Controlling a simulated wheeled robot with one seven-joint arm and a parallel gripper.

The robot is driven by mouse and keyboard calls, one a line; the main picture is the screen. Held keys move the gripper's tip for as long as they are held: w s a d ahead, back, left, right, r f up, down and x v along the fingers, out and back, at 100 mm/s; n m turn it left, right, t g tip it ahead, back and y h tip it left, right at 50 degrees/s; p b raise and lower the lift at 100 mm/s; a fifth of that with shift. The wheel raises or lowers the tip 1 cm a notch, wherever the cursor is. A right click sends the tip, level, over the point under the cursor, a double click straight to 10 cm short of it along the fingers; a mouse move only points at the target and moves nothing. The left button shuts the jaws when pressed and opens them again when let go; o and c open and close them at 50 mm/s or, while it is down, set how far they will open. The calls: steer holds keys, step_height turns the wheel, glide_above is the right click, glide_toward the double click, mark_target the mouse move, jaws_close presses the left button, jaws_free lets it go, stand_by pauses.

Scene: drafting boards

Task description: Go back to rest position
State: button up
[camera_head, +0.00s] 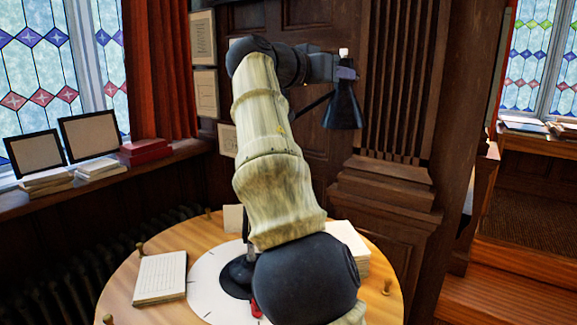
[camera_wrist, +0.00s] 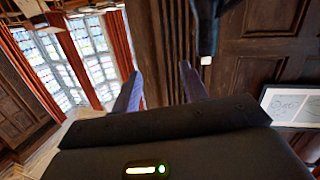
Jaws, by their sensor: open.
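My gripper (camera_head: 347,73) is raised high above the round table, at the end of my bent arm. In the wrist view its two purplish fingers (camera_wrist: 160,67) stand apart with nothing between them. A black desk lamp (camera_head: 344,108) has its cone shade beside and just below my gripper in the head view. In the wrist view a dark part with a pale tip, seemingly of this lamp (camera_wrist: 206,28), is at the top, right of the fingers. I cannot tell how close it is. My arm hides part of the table and lamp.
The round wooden table (camera_head: 120,292) bears a notebook (camera_head: 160,277), a paper stack (camera_head: 349,242) and a partly hidden red item (camera_head: 256,309). A carved wood pillar (camera_head: 392,185) stands behind, right of my arm. Frames and books line the left window ledge (camera_head: 100,186).

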steer(key=d+f+n+g+y, duration=0.15)
steer(key=d+f, duration=0.25)
steer(key=f, duration=0.5)
steer(key=w+d+f+n+g+y, duration=0.1)
steer(key=d+f+g+y, duration=0.2)
steer(key=f, duration=0.6)
steer(key=d+f+n+y, duration=0.2)
steer(key=d+f, duration=0.4)
steer(key=f, duration=0.3)
steer(key=s+a+f+n+g+y, duration=0.1)
steer(key=s+a+f+g+y, duration=0.1)
steer(key=s+f, duration=1.1)
steer(key=s+a+f+n+g+y, duration=0.2)
steer(key=s+a+f+y, duration=0.1)
steer(key=s+f, duration=1)
steer(key=s+a, duration=0.1)
steer(key=s, duration=0.1)
steer(key=shift+s+a+f, duration=0.3)
steer(key=shift+g+y, duration=0.25)
